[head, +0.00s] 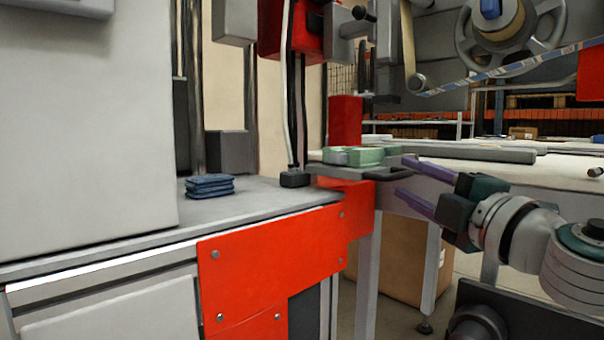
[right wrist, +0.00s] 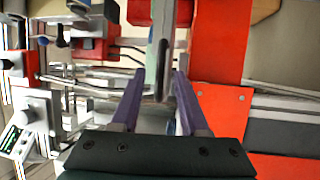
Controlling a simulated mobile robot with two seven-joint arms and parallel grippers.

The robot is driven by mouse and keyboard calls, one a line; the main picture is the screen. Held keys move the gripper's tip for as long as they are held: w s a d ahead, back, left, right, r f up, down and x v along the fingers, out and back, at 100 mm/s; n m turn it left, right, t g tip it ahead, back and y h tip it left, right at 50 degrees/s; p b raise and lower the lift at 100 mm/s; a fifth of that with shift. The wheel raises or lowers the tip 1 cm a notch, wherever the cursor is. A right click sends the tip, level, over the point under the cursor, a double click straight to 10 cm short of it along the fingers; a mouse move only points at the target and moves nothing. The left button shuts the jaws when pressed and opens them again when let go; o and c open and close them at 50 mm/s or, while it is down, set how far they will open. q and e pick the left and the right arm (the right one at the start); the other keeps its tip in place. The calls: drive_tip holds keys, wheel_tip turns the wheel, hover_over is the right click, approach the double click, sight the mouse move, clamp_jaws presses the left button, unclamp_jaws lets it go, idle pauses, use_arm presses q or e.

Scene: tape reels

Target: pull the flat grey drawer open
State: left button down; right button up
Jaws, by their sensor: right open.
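The flat grey drawer (head: 326,170) sits at the middle of the head view, at the end of the grey bench, with a dark loop handle at its front edge. A pale green piece (head: 353,156) lies on it. My right gripper (head: 402,176) comes in from the right with its two purple fingers apart, one above the other, their tips close to the handle. In the right wrist view the drawer (right wrist: 161,45) is seen edge-on, its end lying between the open fingers (right wrist: 160,74). I cannot tell whether they touch it. My left gripper is not in view.
A stack of blue pads (head: 210,186) lies on the grey bench at left. Red panels (head: 270,255) cover the bench front below the drawer. A cardboard box (head: 400,262) stands on the floor behind. A tape reel (head: 505,30) hangs at the upper right.

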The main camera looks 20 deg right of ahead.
sight(402, 177)
drive_tip(key=shift+w+r, duration=0.15)
drive_tip(key=shift+w, duration=0.7)
drive_tip(key=shift+w+r, duration=0.1)
drive_tip(key=shift+w, duration=0.7)
drive_tip(key=shift+c, duration=0.2)
clamp_jaws()
